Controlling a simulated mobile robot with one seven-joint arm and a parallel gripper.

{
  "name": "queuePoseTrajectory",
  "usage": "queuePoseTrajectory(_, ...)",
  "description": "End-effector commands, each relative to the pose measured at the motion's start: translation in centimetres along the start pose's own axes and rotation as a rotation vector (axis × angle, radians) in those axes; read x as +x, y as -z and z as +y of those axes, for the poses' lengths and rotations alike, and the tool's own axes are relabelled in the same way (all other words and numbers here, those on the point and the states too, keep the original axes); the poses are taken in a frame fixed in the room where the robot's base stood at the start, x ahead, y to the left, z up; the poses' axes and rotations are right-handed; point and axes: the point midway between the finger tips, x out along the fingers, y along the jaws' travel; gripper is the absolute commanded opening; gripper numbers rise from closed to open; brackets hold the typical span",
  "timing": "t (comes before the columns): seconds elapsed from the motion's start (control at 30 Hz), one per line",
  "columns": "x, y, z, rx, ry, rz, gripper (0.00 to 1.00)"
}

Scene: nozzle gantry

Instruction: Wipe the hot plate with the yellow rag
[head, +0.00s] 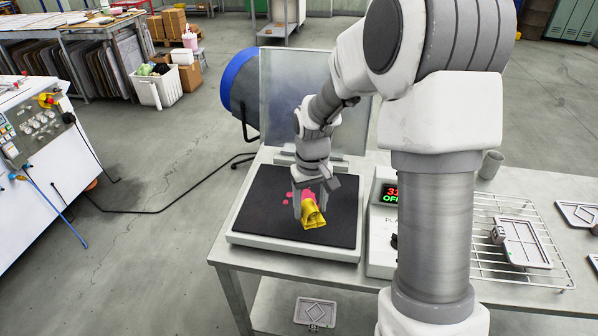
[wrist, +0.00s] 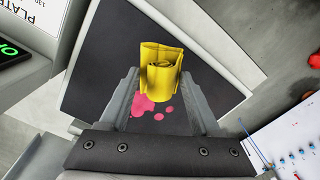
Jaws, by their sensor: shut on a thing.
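The hot plate (head: 262,222) has a flat black top in a pale frame and sits on the left part of the metal table. Pink stains (head: 286,198) lie on its black top; they also show in the wrist view (wrist: 146,105). My gripper (head: 311,200) is over the middle of the plate, pointing down. It is shut on the yellow rag (head: 314,220), which hangs folded between the fingers and also shows in the wrist view (wrist: 161,72). The rag is at or just above the black surface; I cannot tell if it touches. The gripper hides part of the stains.
A clear upright panel (head: 281,95) stands behind the plate. A controller with a lit display (head: 391,197) is to its right. A wire rack (head: 487,262) holding a metal part (head: 524,243) lies further right, with a grey cup (head: 491,164) behind.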

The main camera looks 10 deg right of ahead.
Motion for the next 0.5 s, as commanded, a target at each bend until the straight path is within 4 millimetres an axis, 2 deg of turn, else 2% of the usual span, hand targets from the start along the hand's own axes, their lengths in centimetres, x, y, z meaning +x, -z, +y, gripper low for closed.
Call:
queuePoseTrajectory(0.03,-1.8,0.7,0.1,-0.044,0.001,-0.001,0.19)
queuePoseTrajectory(0.2,-3.7,2.4,0.3,-0.183,0.001,0.000,0.19)
queuePoseTrajectory(0.33,-4.1,3.0,0.5,-0.238,0.001,-0.001,0.19)
queuePoseTrajectory(0.5,-3.4,3.1,0.5,-0.252,0.001,0.000,0.19)
